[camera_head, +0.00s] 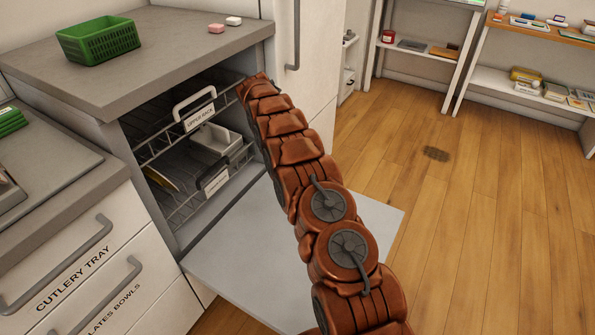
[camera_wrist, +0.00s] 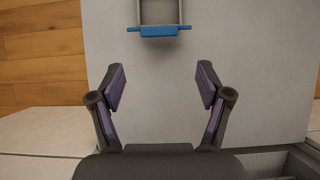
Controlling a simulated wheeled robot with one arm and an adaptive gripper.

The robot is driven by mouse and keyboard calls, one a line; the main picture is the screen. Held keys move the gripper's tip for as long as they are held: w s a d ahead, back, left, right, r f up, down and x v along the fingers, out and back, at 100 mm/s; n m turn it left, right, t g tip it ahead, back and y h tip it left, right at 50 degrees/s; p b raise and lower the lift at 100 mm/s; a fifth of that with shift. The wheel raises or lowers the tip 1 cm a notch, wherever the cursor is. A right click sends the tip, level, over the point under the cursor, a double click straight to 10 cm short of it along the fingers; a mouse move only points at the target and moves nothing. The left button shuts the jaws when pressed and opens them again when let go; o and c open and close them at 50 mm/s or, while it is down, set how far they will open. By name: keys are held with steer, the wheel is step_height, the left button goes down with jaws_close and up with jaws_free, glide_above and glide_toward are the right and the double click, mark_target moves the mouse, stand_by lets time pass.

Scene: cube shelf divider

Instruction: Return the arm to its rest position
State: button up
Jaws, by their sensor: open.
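My reddish-brown arm (camera_head: 300,160) reaches in the head view from the lower right up to the right side of the open dishwasher. Its far end is beside the rack opening, and my gripper cannot be made out there. In the wrist view my gripper (camera_wrist: 161,74) is open, its two purple-padded fingers wide apart with nothing between them. Beyond the fingers is a pale grey surface (camera_wrist: 160,105). A blue bar (camera_wrist: 160,30) with a grey frame shows past the fingertips, apart from them.
The dishwasher door (camera_head: 235,265) lies open under my arm. The upper rack (camera_head: 195,110) has a white handle. Drawers (camera_head: 85,265) are at left; shelves (camera_head: 530,85) at right.

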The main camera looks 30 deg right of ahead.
steer(key=s+a+r+m+t+y, duration=0.1)
steer(key=s+a+r, duration=0.4)
steer(key=s+r, duration=0.4)
steer(key=s+a+r+m, duration=0.2)
steer(key=s+a+r, duration=0.3)
steer(key=s+r, duration=0.35)
steer(key=s+a+m+t+y, duration=0.15)
steer(key=s+a, duration=0.25)
steer(key=s, duration=1)
steer(key=s+a+m+y, duration=0.15)
steer(key=s+a, duration=0.35)
steer(key=s, duration=0.9)
step_height(320, 180, up, 18)
steer(key=w+t+p, duration=0.1)
steer(key=p, duration=1.6)
steer(key=shift+d+f+h, duration=0.15)
steer(key=shift+h, duration=0.25)
